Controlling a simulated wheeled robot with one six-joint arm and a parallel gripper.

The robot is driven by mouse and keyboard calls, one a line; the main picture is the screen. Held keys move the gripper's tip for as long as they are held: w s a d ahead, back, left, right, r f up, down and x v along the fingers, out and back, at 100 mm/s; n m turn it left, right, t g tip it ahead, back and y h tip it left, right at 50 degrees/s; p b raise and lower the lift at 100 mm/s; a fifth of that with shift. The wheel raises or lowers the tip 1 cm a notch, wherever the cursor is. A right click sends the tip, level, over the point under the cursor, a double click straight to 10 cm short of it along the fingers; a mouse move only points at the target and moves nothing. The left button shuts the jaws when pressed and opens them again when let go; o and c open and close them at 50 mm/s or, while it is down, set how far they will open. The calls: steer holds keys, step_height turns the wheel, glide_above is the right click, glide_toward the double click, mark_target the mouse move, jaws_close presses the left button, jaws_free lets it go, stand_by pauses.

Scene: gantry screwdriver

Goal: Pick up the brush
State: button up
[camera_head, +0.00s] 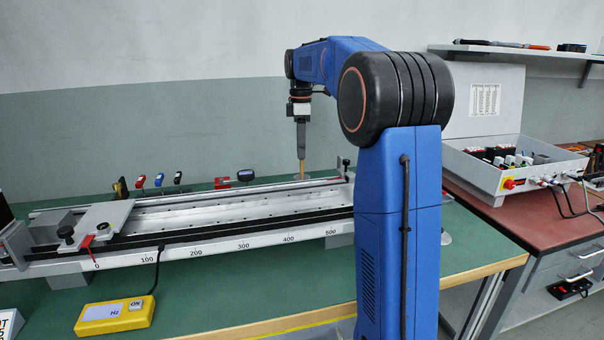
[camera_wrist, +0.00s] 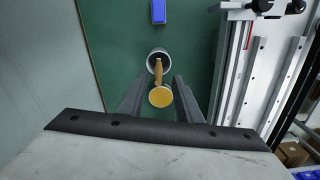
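The brush shows in the wrist view as a wooden handle with a round yellow end (camera_wrist: 160,97). It stands in a round grey cup (camera_wrist: 151,60), and its lower end is hidden inside. My gripper (camera_wrist: 158,82) is open, with one finger on each side of the handle and visible gaps between. In the head view my gripper (camera_head: 301,150) points down behind the rail, and a short tan part of the brush (camera_head: 300,168) shows below its fingers. The cup is mostly hidden there.
A long metal rail (camera_head: 220,206) with a scale lies along the green bench (camera_head: 210,300), in front of my gripper. A blue item (camera_wrist: 158,12) lies beyond the cup. A wall (camera_wrist: 45,70) is close on the left in the wrist view. A yellow box (camera_head: 115,315) sits at the front.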

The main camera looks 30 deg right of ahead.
mark_target(302, 161)
steer(key=shift+w+d+f, duration=0.1)
steer(key=shift+f, duration=1.2)
steer(key=shift+d+f, duration=0.1)
steer(key=shift+f, duration=1.2)
steer(key=shift+c, duration=0.4)
jaws_close()
